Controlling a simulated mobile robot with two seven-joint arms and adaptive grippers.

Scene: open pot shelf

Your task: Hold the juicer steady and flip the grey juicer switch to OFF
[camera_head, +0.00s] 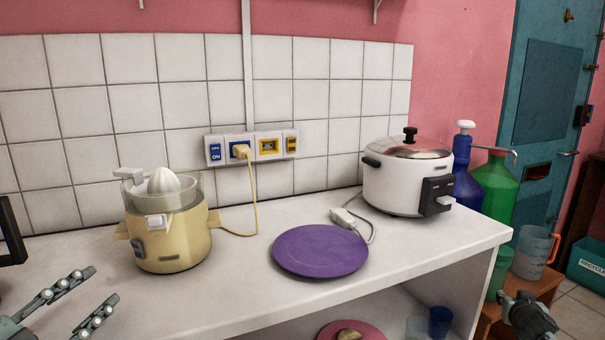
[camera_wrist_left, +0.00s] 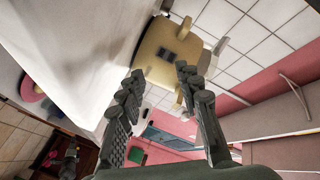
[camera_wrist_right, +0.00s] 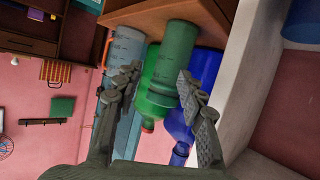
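The cream juicer (camera_head: 178,243) with a clear bowl and white cone stands upright on the white counter, left of centre. Its small grey switch (camera_head: 139,249) is low on its front left side; its ON or OFF position is too small to read. In the left wrist view the juicer (camera_wrist_left: 152,70) is ahead, with the dark switch panel (camera_wrist_left: 167,54) facing me. My left gripper (camera_head: 101,284) is open and empty, left of and in front of the juicer, apart from it. My right gripper (camera_wrist_right: 160,72) is open and empty, low at the far right beyond the counter; it also shows in the head view (camera_head: 530,303).
The juicer's cord runs to a wall socket (camera_head: 240,151). A purple plate (camera_head: 320,250) and a white rice cooker (camera_head: 400,186) stand to its right. Bottles, a jug (camera_head: 530,252) and a wooden stool are near my right gripper. The counter front before the juicer is clear.

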